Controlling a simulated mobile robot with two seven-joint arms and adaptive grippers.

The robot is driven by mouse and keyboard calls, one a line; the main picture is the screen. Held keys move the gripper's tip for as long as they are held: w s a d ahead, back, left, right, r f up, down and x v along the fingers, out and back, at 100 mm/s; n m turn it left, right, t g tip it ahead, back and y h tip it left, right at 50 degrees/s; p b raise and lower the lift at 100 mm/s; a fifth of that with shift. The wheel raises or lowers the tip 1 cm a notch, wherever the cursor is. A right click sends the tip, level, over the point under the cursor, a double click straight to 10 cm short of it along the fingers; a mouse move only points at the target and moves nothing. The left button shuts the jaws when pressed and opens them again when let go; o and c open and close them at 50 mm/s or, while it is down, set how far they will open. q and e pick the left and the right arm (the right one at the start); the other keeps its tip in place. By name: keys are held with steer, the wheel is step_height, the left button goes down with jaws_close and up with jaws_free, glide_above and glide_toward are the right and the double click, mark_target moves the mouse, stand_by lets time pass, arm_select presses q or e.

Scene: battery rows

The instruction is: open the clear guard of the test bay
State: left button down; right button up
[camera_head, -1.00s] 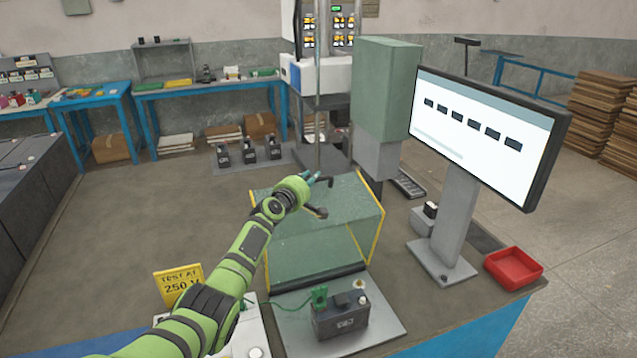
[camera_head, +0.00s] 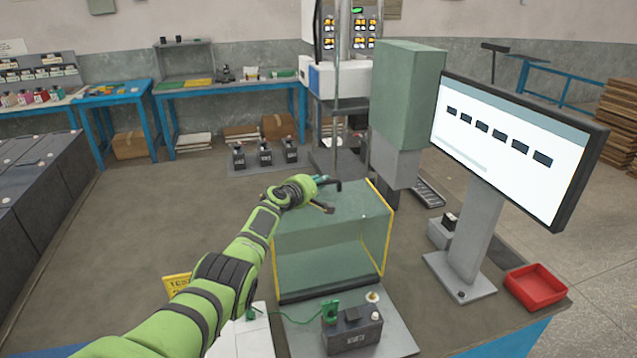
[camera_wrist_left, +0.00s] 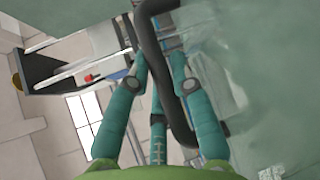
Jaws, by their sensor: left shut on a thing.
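The clear guard (camera_head: 325,246) of the test bay is a greenish see-through box with yellow side edges and a dark lower front edge. It appears down, with that edge near the bay's floor. My left gripper (camera_head: 326,187) is at the guard's top front, shut on its dark bar handle (camera_head: 323,206). The left wrist view shows the handle (camera_wrist_left: 165,75) as a thick dark bent bar running between the teal fingers. The fingers partly hide the handle. My right gripper is not in view.
A dark battery unit (camera_head: 352,331) with a green clip and wire stands on a grey plate in front of the guard. A monitor (camera_head: 510,145) and a red tray (camera_head: 535,287) are to the right. A yellow sign (camera_head: 176,286) is partly behind my arm.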

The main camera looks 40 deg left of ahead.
arm_select(q)
steer(key=c, duration=1.3)
jaws_free()
steer(key=shift+f, duration=0.2)
steer(key=shift+s+a+r, duration=0.2)
steer(key=shift+s+r, duration=0.05)
steer(key=shift+s, duration=0.35)
steer(key=shift+s+d+r, duration=0.1)
steer(key=shift+s+d, duration=0.2)
steer(key=shift+s, duration=0.35)
steer(key=v, duration=0.9)
steer(key=shift+s+r, duration=0.1)
steer(key=shift+s, duration=0.2)
